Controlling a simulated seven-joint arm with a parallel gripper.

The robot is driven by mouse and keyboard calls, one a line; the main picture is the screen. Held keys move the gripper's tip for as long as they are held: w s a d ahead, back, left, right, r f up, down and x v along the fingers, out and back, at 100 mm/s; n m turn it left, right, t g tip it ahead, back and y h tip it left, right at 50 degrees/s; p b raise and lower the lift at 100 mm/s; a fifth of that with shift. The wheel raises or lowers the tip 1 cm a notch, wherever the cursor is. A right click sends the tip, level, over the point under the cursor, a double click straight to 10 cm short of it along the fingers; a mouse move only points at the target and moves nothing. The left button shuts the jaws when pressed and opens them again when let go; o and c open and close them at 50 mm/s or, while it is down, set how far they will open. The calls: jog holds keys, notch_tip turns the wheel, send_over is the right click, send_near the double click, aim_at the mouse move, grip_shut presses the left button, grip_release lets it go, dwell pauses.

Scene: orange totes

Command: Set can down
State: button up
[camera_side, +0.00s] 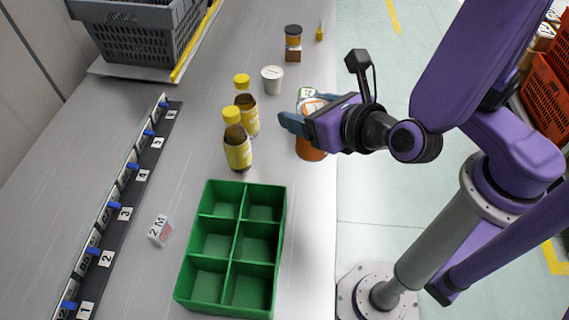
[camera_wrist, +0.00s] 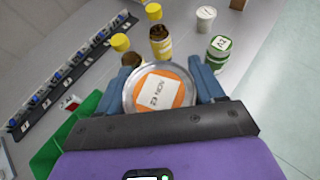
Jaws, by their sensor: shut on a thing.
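My gripper (camera_side: 306,118) is shut on an orange can (camera_side: 311,151) near the right edge of the table. In the wrist view the can's silver top (camera_wrist: 159,87), with a label on an orange patch, sits between the two blue fingers. The can looks upright. In the side view the gripper covers much of it, and I cannot tell whether its base touches the table.
A green compartment box (camera_side: 240,234), empty, stands at front centre. Two yellow-capped bottles (camera_side: 237,150) stand left of my gripper. A green-and-white jar (camera_side: 306,94) is just behind it. A white cup (camera_side: 272,80) and an amber jar (camera_side: 293,38) stand farther back.

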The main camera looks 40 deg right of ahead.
jog(key=s+d+n+y, duration=0.1)
jog(key=s+d, duration=0.3)
jog(key=d, duration=0.3)
jog(key=shift+w+a+f, duration=1.15)
jog(key=shift+w+f, duration=0.9)
jog(key=shift+f, duration=0.25)
jog(key=shift+w+a+f, duration=1.15)
jog(key=shift+w+f, duration=0.85)
jog(key=shift+f, duration=0.25)
jog(key=shift+w+a+f, duration=1.15)
jog(key=shift+w+f, duration=0.9)
jog(key=shift+f, duration=0.25)
jog(key=o, duration=1)
jog(key=shift+f, duration=0.15)
